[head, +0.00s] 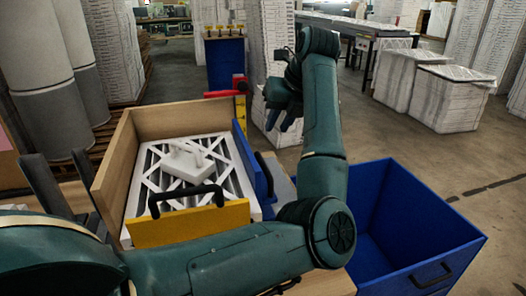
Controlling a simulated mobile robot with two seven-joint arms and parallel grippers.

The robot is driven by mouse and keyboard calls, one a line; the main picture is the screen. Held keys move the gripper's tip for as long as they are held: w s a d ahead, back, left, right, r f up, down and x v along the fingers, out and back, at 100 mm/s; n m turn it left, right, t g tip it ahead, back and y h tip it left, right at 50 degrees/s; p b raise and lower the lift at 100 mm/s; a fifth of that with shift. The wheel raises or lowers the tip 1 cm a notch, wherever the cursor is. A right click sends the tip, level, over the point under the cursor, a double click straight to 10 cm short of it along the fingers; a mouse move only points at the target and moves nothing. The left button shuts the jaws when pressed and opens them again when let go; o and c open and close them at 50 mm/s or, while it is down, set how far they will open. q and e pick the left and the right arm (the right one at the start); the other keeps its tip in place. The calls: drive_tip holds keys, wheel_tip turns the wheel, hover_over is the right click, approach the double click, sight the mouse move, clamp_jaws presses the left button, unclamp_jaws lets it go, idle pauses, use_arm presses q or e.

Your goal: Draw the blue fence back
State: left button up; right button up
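The blue fence (256,182) is an upright panel along the right side of the wooden box, with a black handle (264,172) on its outer face. Part of it is hidden by the box contents and my arm. My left gripper (281,120) is raised beyond and above the blue fence, clear of its handle. Its two fingers point down and look apart, with nothing between them. My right gripper is out of view.
A white-framed filter (152,165) with a white handled piece lies in the wooden box (112,160). A yellow fence (190,224) with a black handle closes the near side. An open blue bin (440,240) stands at the right. A red and yellow post (240,105) stands behind.

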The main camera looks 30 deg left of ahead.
sight(262, 160)
use_arm(q)
drive_tip(key=p+x, duration=0.1)
drive_tip(key=x, duration=0.5)
drive_tip(key=p+x, duration=0.1)
drive_tip(key=x, duration=0.5)
drive_tip(key=shift+w+d+f, duration=0.1)
drive_tip(key=shift+w+f, duration=0.1)
drive_tip(key=shift+f, duration=0.25)
clamp_jaws()
